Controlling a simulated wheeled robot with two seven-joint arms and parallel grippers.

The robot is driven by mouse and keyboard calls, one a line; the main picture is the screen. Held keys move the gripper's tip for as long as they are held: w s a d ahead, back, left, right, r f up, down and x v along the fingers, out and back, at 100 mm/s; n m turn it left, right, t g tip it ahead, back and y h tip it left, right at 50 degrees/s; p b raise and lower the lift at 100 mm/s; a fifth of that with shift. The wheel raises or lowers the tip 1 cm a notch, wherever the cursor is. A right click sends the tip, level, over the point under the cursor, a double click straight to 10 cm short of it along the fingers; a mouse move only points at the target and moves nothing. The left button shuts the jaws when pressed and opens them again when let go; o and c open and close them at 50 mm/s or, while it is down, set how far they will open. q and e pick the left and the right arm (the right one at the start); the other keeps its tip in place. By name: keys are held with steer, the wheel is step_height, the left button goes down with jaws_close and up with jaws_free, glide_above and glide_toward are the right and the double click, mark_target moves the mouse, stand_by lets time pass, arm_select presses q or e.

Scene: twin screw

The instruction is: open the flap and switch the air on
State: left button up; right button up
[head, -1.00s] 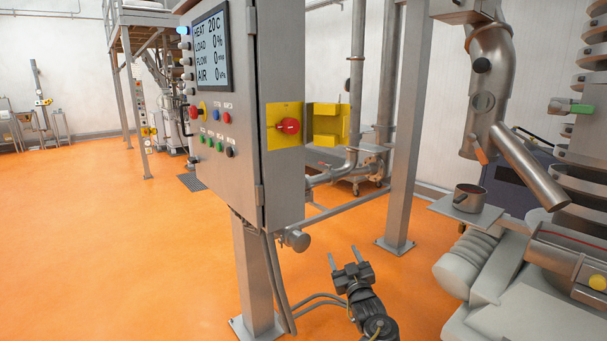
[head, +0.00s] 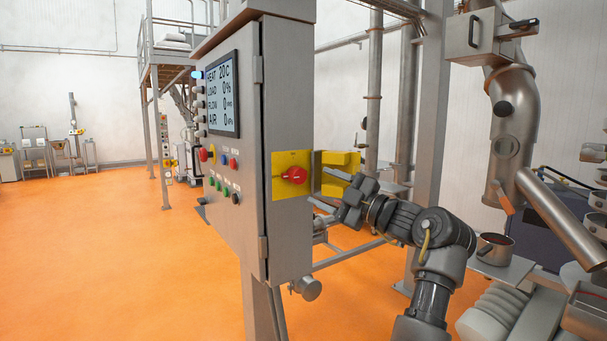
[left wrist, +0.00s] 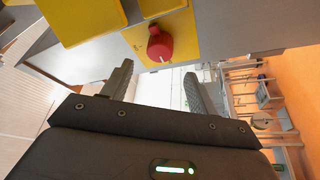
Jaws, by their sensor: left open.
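A red rotary switch (head: 294,174) sits on a yellow plate (head: 283,190) on the side of the grey control cabinet. The yellow flap (head: 338,160) stands swung out to the right of the plate, so the switch is uncovered. The display (head: 222,95) reads AIR 0. My left gripper (head: 328,188) is open and empty, just right of the switch and by the flap, touching neither that I can make out. In the left wrist view the red switch (left wrist: 159,45) lies beyond the two spread fingers (left wrist: 158,88), with yellow flap parts (left wrist: 80,18) at upper left. My right gripper is out of view.
Coloured buttons (head: 225,175) line the cabinet front. A steel post (head: 430,110) and pipes stand behind my left arm. A metal cup (head: 494,248) stands on a plate at right. The orange floor at left is clear.

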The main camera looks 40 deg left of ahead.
mark_target(302, 178)
arm_select(q)
steer(key=x, duration=0.2)
steer(key=p+x, duration=0.1)
steer(key=x, duration=0.3)
steer(key=shift+w+p, duration=0.3)
steer(key=shift+p, duration=0.1)
steer(key=shift+a, duration=0.7)
steer(key=shift+c, duration=0.2)
steer(key=c, duration=0.9)
